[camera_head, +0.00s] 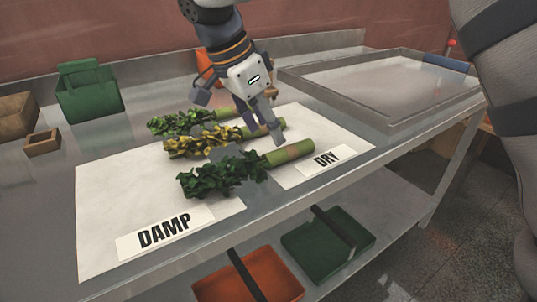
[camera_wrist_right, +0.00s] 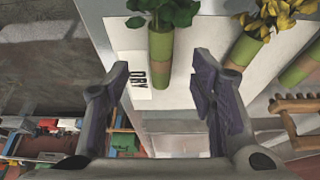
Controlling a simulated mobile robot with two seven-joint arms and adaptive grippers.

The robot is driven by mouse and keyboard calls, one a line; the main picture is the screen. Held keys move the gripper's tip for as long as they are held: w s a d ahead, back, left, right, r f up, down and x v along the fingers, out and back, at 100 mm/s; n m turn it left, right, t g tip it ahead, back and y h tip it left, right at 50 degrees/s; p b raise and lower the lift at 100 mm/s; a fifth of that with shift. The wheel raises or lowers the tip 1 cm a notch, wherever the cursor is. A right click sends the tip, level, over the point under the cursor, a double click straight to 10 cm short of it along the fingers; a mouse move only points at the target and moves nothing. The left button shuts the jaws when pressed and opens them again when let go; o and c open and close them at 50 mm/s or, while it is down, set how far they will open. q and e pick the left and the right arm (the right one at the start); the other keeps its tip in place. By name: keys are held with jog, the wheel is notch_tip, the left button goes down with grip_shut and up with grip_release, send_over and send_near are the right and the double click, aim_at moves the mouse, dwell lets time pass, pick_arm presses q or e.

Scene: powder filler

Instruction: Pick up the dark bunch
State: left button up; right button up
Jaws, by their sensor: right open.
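The dark bunch (camera_head: 222,176), with dark green leaves and a green stem with a tan band, lies nearest the front on the white sheet (camera_head: 105,200). A yellow-leaved bunch (camera_head: 203,140) and another green bunch (camera_head: 182,122) lie behind it. My right gripper (camera_head: 237,115) is open above the stems, with one finger close to the dark bunch's stem in the head view. In the right wrist view, the dark bunch's stem (camera_wrist_right: 160,60) shows between the spread fingers (camera_wrist_right: 160,72), apart from both. My left gripper is not in view.
DAMP (camera_head: 166,232) and DRY (camera_head: 327,158) labels lie at the sheet's front. A green crate (camera_head: 88,95) and small wooden tray (camera_head: 42,143) stand at left. A large shallow tray (camera_head: 400,118) is at right. Orange (camera_head: 270,272) and green (camera_head: 340,245) trays sit on the lower shelf.

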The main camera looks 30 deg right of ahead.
aim_at(277, 151)
jog(key=x, duration=0.7)
jog(key=shift+f, duration=0.15)
jog(key=shift+w, duration=0.1)
jog(key=c, duration=1.2)
